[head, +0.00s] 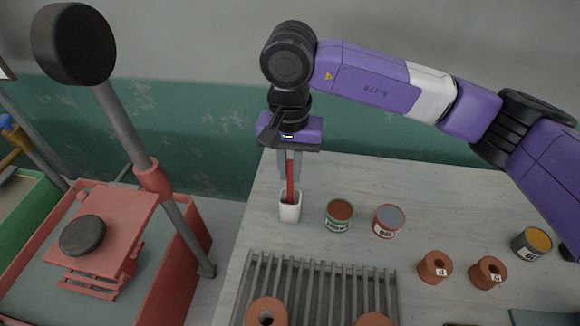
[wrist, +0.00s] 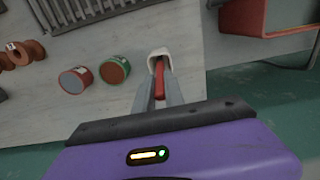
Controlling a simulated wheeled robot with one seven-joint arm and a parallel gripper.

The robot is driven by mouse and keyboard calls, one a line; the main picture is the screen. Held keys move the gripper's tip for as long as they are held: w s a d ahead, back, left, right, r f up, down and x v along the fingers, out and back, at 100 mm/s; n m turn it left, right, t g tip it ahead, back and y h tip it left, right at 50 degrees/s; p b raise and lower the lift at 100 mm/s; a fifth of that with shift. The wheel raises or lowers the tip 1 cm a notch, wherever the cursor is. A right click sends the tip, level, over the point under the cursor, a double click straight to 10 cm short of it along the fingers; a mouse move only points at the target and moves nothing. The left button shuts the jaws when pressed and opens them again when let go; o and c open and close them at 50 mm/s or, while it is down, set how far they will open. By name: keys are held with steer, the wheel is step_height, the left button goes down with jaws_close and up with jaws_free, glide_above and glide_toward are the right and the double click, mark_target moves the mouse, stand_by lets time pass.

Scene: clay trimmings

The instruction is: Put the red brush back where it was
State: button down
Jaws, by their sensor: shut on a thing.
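My gripper (head: 290,168) is shut on the red brush (head: 290,185) and points down near the left edge of the table. The brush is upright, its lower end inside a small white cup (head: 290,213). In the wrist view the brush (wrist: 159,80) shows between the two fingers (wrist: 158,92), over the mouth of the white cup (wrist: 158,54). The lower end of the brush is hidden in the cup. I cannot tell whether it touches the bottom.
A green-labelled can (head: 339,215) and a red-labelled can (head: 388,221) stand right of the cup. A slatted rack (head: 318,285) lies in front. Terracotta spools (head: 434,267) and an ochre-filled can (head: 532,244) stand farther right. A red-walled bin (head: 190,245) is left, beyond a gap.

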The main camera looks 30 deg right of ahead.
steer(key=shift+f, duration=0.15)
steer(key=c, duration=1.4)
jaws_free()
step_height(320, 180, up, 12)
steer(key=b, duration=0.2)
steer(key=shift+b, duration=0.4)
steer(key=shift+r, duration=0.2)
